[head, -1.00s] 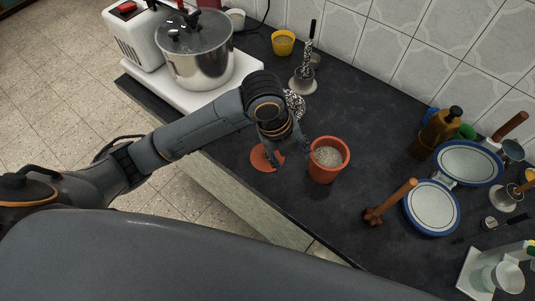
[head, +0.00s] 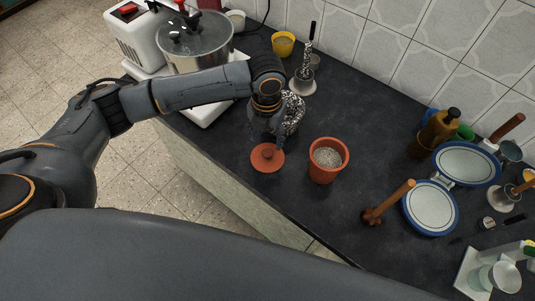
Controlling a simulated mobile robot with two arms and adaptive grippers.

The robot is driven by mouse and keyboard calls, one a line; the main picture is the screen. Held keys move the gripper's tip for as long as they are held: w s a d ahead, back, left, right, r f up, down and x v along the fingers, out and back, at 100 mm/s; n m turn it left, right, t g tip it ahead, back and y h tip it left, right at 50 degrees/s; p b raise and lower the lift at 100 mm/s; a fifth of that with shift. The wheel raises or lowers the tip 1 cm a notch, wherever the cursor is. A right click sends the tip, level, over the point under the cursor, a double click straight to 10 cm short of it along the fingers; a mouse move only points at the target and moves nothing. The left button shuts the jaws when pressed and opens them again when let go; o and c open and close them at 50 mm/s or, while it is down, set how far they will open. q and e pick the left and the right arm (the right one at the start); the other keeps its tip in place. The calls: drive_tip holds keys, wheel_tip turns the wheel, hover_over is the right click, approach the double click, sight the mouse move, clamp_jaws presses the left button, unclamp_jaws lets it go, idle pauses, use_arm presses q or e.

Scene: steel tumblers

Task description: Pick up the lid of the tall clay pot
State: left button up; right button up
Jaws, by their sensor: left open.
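The tall clay pot (head: 326,172) stands uncovered on the dark counter, with pale grainy contents showing inside. Its orange-brown lid (head: 266,163), a flat disc with a small knob, lies on the counter just left of the pot. My left gripper (head: 267,143) points down over the lid, its fingers apart on either side above the knob. I cannot tell whether a fingertip touches the lid. My right gripper is not in view.
A black-and-white speckled object (head: 292,113) stands close behind my left gripper. A steel pot (head: 194,50) is on a white appliance at the back left. A wooden-handled tool (head: 389,202) and blue-rimmed pans (head: 431,207) lie to the right. The counter's front edge is close to the lid.

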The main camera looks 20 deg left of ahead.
sight(268, 152)
use_arm(q)
drive_tip(key=f, duration=0.1)
drive_tip(key=f+p, duration=0.1)
drive_tip(key=f, duration=0.2)
drive_tip(key=shift+s+d+f, duration=0.2)
drive_tip(key=shift+s+f, duration=0.05)
drive_tip(key=shift+f, duration=0.65)
clamp_jaws()
drive_tip(key=shift+r, duration=0.1)
